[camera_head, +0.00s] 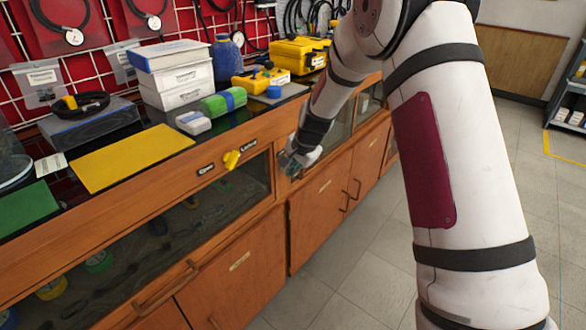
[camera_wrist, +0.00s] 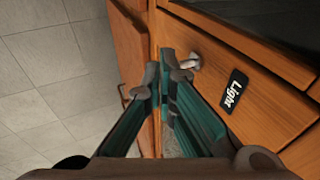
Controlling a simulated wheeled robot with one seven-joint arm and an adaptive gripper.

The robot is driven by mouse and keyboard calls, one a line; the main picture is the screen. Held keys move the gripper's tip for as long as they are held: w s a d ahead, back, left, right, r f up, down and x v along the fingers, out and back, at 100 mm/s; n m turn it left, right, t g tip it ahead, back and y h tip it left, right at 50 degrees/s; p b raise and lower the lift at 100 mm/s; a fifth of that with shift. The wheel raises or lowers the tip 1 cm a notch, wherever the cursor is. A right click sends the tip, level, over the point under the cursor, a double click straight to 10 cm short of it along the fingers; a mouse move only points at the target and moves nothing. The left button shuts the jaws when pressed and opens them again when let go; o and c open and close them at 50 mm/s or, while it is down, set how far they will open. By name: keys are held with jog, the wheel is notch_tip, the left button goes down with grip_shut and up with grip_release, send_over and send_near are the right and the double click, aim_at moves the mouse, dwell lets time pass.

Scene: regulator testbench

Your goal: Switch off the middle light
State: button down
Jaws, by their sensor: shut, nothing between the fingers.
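In the wrist view a small pale switch knob (camera_wrist: 190,62) sticks out of the wooden front rail. A black label (camera_wrist: 234,90) reading "Light" is beside it. My gripper (camera_wrist: 164,75), with teal fingers, is shut and empty, its tips just left of the knob. I cannot tell whether the tips touch it. In the head view my gripper (camera_head: 287,163) is at the cabinet's front rail, right of the yellow knob. The switch is hidden there behind my gripper and wrist. No lamp is clearly visible, so I cannot tell whether the light is on.
A yellow knob (camera_head: 232,160) sits on the rail between two black labels. Below it is a glass-fronted compartment (camera_head: 180,215). Wooden doors (camera_head: 325,206) with handles are below my gripper. White boxes (camera_head: 175,75) and yellow cases stand on the bench top. The tiled floor (camera_head: 355,270) in front is clear.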

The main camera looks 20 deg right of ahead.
jog(key=shift+r, duration=0.15)
jog(key=shift+r+p, duration=0.55)
jog(key=shift+r, duration=0.1)
